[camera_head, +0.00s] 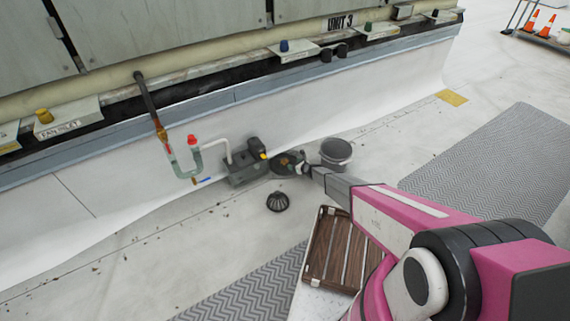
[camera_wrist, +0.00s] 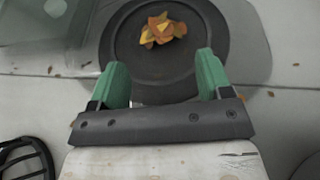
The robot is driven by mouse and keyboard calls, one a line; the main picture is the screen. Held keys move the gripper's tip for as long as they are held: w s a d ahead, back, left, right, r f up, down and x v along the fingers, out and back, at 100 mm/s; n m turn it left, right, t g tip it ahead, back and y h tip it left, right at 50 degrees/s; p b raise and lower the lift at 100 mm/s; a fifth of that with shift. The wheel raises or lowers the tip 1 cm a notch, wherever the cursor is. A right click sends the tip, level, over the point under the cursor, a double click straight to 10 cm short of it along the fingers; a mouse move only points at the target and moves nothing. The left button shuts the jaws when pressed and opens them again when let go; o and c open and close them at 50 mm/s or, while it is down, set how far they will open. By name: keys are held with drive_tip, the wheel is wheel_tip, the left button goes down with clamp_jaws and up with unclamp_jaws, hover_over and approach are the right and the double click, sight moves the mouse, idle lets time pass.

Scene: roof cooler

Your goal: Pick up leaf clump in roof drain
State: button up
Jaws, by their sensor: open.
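The leaf clump (camera_wrist: 161,29) is a small heap of orange, yellow and reddish leaves. It lies in the dark round roof drain (camera_wrist: 135,58), above the gap between my fingertips in the wrist view. In the head view the drain (camera_head: 279,169) sits on the roof near the base of the wall, and the clump (camera_head: 285,161) is small there. My gripper (camera_wrist: 161,65) has green fingers spread apart with nothing between them. In the head view my gripper (camera_head: 300,167) is at the drain's right side and partly covers it.
A black slotted dome (camera_head: 277,201) lies on the roof in front of the drain. A grey bucket (camera_head: 336,152) stands to the right. A dark pump-like unit (camera_head: 246,167) and pipes are to the left. A brown slatted crate (camera_head: 328,250) is nearer.

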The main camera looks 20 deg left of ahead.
sight(286, 161)
drive_tip(key=x, duration=0.8)
drive_tip(key=shift+s+a+r, duration=0.1)
drive_tip(key=shift+s, duration=0.1)
drive_tip(key=c, duration=1)
